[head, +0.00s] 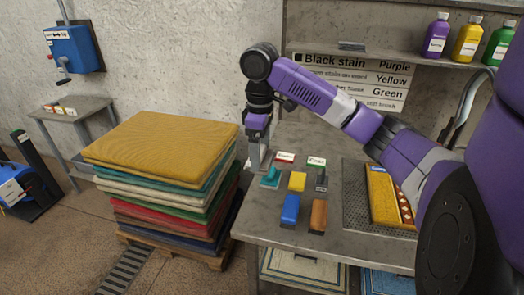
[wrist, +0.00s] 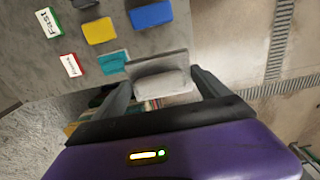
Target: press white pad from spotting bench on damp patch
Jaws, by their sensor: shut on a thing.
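My gripper (head: 260,146) is at the left edge of the grey spotting bench (head: 275,234). In the wrist view my gripper (wrist: 163,90) is shut on a whitish pad (wrist: 160,83) with a grey upper part. The pad shows as a pale block (head: 258,160) under my gripper in the head view, beside a teal pad (head: 271,177). Whether it touches the bench is unclear. A yellow rug piece (head: 378,190) lies on a dark mesh area at the bench's right, partly hidden by my arm. I cannot make out a damp patch.
A yellow block (head: 297,181), a blue block (head: 290,210) and a brown block (head: 318,216) stand on the bench, near small labels. A stack of rugs (head: 160,145) stands left of the bench. Bottles (head: 467,40) stand on a shelf above a sign (head: 355,75).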

